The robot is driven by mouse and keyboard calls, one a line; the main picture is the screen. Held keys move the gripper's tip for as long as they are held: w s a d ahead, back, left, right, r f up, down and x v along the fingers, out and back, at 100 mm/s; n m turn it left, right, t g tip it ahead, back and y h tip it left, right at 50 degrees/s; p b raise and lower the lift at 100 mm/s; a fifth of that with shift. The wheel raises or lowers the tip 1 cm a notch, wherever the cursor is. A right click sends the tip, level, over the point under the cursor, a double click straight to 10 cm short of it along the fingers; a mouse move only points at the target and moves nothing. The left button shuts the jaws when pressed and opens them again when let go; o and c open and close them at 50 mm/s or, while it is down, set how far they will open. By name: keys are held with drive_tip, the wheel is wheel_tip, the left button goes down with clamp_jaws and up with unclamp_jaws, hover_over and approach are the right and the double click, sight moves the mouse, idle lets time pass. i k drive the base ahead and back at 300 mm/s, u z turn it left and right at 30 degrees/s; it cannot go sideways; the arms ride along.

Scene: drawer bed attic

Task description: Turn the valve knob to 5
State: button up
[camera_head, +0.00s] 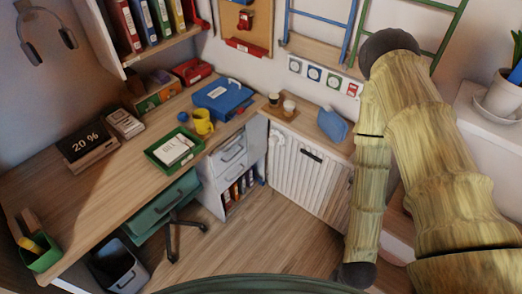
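A white ribbed radiator (300,182) stands against the wall right of the desk, under a wooden shelf. A small pale rounded part at its upper left (276,139) may be the valve knob. It is too small to read any number or setting on it. My arm, with a bamboo-like surface, crosses the right side of the picture and bends down in front of the radiator's right end. My gripper is not in view, so I cannot see whether it touches anything.
A wooden desk (110,190) holds a green tray (174,148), a yellow mug (203,122) and a blue box (223,97). Small cups and a blue object (332,124) sit on the radiator shelf. Floor before the radiator is clear.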

sight(274, 139)
drive_tip(key=u, duration=0.5)
drive_tip(key=k, duration=1.1)
drive_tip(key=z, duration=0.2)
drive_tip(key=i, duration=1.7)
drive_tip(key=u, duration=0.65)
